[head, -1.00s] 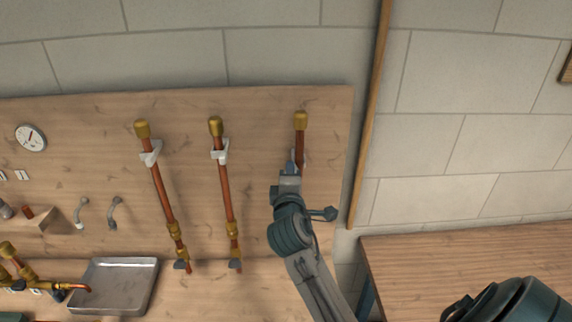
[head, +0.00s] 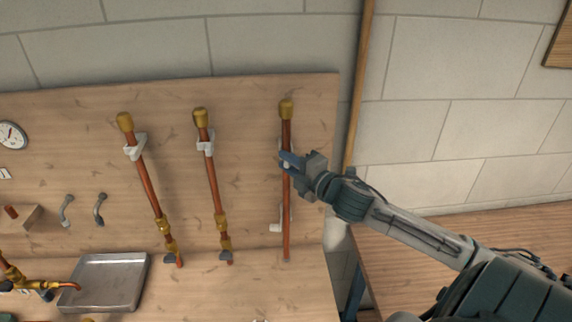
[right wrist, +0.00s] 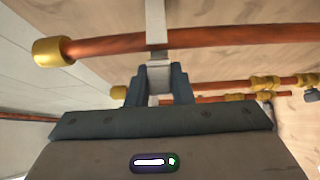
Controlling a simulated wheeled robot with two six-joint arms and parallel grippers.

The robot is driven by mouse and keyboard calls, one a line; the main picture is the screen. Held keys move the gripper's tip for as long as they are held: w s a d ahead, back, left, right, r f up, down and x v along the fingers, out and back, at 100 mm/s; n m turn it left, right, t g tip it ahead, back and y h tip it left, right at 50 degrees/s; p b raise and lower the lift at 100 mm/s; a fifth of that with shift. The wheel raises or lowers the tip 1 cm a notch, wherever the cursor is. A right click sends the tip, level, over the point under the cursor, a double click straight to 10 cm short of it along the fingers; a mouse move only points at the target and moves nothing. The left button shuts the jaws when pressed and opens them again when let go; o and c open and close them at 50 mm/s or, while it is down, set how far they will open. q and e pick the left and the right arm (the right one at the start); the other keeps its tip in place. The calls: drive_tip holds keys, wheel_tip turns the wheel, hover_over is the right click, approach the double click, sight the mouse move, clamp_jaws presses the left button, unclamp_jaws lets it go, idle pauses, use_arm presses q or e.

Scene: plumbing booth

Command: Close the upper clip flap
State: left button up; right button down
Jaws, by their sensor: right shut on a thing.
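The right-hand copper pipe (head: 286,190) stands upright against the wooden board, with a brass cap (head: 286,109) on top. My right gripper (head: 286,161) is at its upper part, coming in from the right. In the right wrist view its fingers (right wrist: 160,92) are shut on a pale grey piece, the upper clip flap (right wrist: 160,78), just beside the pipe (right wrist: 200,39). A grey clip strap (right wrist: 156,14) shows on the pipe's other side. In the head view the gripper mostly hides the upper clip. The lower clip (head: 277,227) juts to the left, low on the pipe. My left gripper is not in view.
Two more copper pipes, the middle one (head: 212,175) and the left one (head: 149,185), stand in clips to the left. A metal tray (head: 105,282) is at lower left. A wooden post (head: 359,90) and a bench (head: 440,240) are on the right.

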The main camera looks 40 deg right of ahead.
drive_tip(key=shift+d+r+n+y, duration=0.2)
drive_tip(key=shift+n+y, duration=0.2)
drive_tip(key=shift+y, duration=0.2)
drive_tip(key=shift+d+r+n+y, duration=0.15)
drive_tip(key=shift+n+y, duration=0.25)
drive_tip(key=shift+y, duration=0.2)
drive_tip(key=n+y, duration=0.1)
drive_tip(key=n+g+y, duration=0.1)
drive_tip(key=y, duration=0.1)
drive_tip(key=shift+w+d+f+g, duration=0.15)
drive_tip(key=shift+w+d+g, duration=0.05)
drive_tip(key=shift+d+g, duration=0.15)
drive_tip(key=shift+d+f+n+g+y+b, duration=0.2)
drive_tip(key=shift+n+g+y+b, duration=0.15)
drive_tip(key=shift+n+y, duration=0.4)
drive_tip(key=shift+r+n+g+y+b, duration=0.1)
drive_tip(key=shift+n+g+y+b, duration=0.4)
drive_tip(key=shift+y+b, duration=0.3)
drive_tip(key=c, duration=1.5)
unclamp_jaws()
drive_tip(key=shift+c, duration=0.2)
drive_tip(key=shift+o, duration=1.3)
drive_tip(key=shift+w, duration=0.1)
